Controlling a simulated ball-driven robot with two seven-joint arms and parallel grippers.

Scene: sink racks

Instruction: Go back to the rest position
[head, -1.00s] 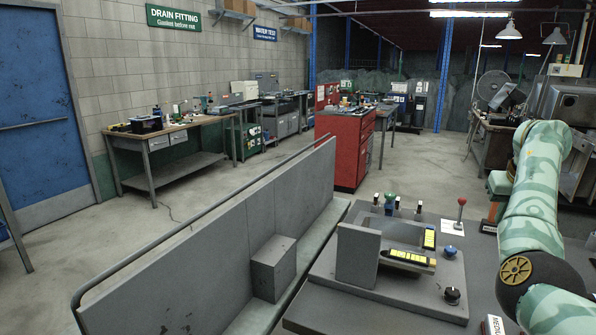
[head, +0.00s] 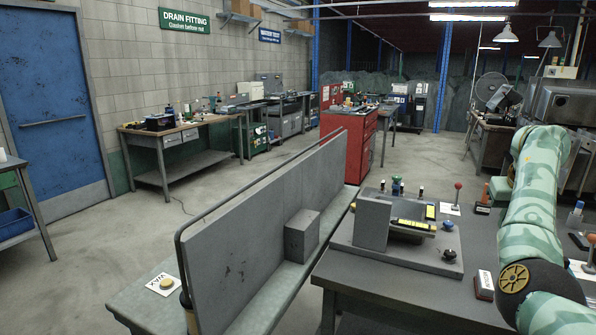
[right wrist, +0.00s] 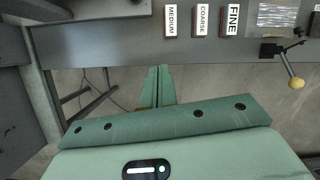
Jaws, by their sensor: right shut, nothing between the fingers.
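My right gripper (right wrist: 157,88) shows in the right wrist view. Its two green fingers are together, with nothing between them. It hangs over the floor just off the edge of a grey bench (right wrist: 100,45). In the head view my right arm, in a green camouflage pattern, comes in from the lower right, and its gripper is out of sight. My left arm and gripper are not in view.
A red cabinet (head: 345,145) is behind. Open floor lies left.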

